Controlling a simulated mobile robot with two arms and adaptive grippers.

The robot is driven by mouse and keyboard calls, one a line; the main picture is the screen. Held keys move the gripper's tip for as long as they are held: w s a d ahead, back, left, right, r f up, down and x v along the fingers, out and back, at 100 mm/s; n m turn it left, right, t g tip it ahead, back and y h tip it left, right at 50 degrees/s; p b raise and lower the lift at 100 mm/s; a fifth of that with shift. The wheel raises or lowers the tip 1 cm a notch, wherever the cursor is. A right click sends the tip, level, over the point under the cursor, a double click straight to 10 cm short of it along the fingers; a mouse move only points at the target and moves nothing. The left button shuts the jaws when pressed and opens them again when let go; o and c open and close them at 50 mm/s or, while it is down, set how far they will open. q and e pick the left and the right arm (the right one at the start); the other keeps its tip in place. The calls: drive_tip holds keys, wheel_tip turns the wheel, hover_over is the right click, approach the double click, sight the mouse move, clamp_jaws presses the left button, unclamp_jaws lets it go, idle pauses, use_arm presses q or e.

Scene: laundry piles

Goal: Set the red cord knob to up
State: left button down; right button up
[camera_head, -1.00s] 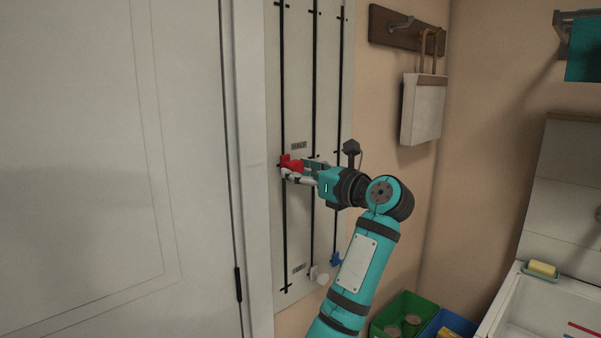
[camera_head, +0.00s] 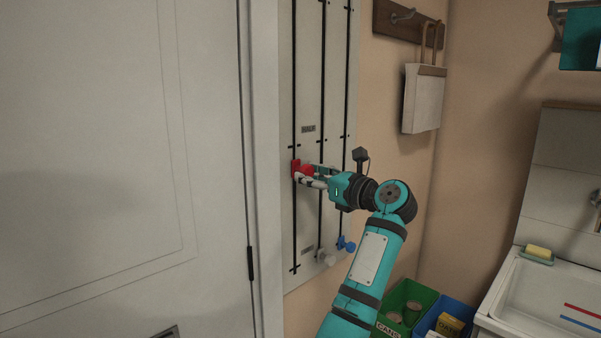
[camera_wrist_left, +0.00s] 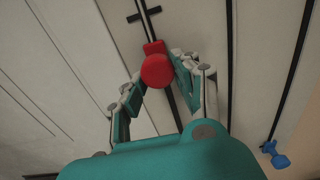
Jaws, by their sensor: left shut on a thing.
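The red cord knob (camera_head: 297,168) sits on the leftmost black track of the pale wall panel (camera_head: 308,80), below that track's middle cross mark and well above its lower end. It also shows in the left wrist view (camera_wrist_left: 157,71), with the cross mark just beyond it. My left gripper (camera_head: 309,174) reaches in from the right and is shut on the red knob. In the left wrist view its fingers (camera_wrist_left: 157,80) lie on either side of the knob. My right gripper is not in view.
A white knob (camera_head: 326,257) and a blue knob (camera_head: 346,244) sit low on the other two tracks. A white door (camera_head: 120,150) stands left of the panel. A hanging bag (camera_head: 423,100), green bin (camera_head: 405,295), blue bin (camera_head: 440,320) and sink (camera_head: 545,290) are to the right.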

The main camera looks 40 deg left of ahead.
use_arm(q)
wheel_tip(320, 180, down, 4)
drive_tip(key=shift+f+b, duration=0.2)
drive_tip(key=shift+b, duration=0.85)
wheel_tip(320, 180, down, 4)
drive_tip(key=b, duration=0.3)
drive_tip(key=shift+f, duration=0.35)
drive_tip(key=shift+r, duration=0.15)
drive_tip(key=c, duration=1)
unclamp_jaws()
drive_tip(key=shift+o, duration=0.2)
drive_tip(key=shift+d+r, duration=0.1)
drive_tip(key=d, duration=1.2)
drive_tip(key=shift+s, duration=0.45)
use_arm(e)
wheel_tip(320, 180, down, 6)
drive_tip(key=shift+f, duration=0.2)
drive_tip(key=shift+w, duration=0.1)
